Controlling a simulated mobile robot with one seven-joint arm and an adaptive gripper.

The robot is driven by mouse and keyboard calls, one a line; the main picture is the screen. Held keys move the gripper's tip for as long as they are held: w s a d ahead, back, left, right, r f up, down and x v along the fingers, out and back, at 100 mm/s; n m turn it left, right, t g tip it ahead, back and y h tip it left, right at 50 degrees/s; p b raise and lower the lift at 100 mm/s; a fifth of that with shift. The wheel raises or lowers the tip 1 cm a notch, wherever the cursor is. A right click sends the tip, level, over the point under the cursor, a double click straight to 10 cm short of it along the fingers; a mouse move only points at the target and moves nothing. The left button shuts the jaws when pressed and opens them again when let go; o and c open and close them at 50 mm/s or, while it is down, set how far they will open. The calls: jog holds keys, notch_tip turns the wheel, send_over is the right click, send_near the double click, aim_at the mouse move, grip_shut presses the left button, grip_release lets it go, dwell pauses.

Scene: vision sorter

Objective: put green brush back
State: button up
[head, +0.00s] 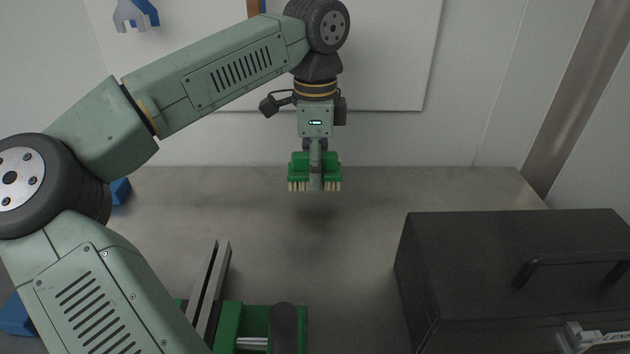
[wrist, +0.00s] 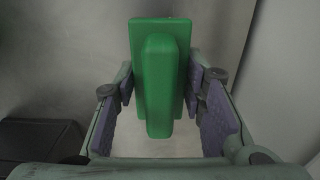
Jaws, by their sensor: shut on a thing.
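The green brush (head: 298,172) hangs in my gripper (head: 315,178) above the grey table, with its pale bristles pointing down. A shadow lies on the table below it, and the brush is clear of the surface. In the wrist view the brush (wrist: 160,75) shows its green back and raised handle between the two purple-padded fingers of my gripper (wrist: 166,105). The fingers are shut on the brush. No place marked for the brush can be made out.
A black toolbox (head: 500,280) with a handle stands at the front right. A green fixture (head: 255,320) with grey rails (head: 212,285) is at the front middle. Blue pieces (head: 120,190) lie at the left, partly behind my arm. A white board (head: 390,60) is on the back wall. The middle table is clear.

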notch_tip(320, 180, down, 3)
jog(key=shift+f+p, duration=0.1)
jog(key=shift+p, duration=0.3)
jog(key=shift+f, duration=0.2)
jog(key=shift+f, duration=0.1)
jog(key=shift+f+b, duration=0.15)
jog(key=shift+b, duration=0.2)
jog(key=o, duration=1.1)
notch_tip(320, 180, up, 12)
jog(key=shift+r+b, duration=0.25)
jog(key=shift+b, duration=0.25)
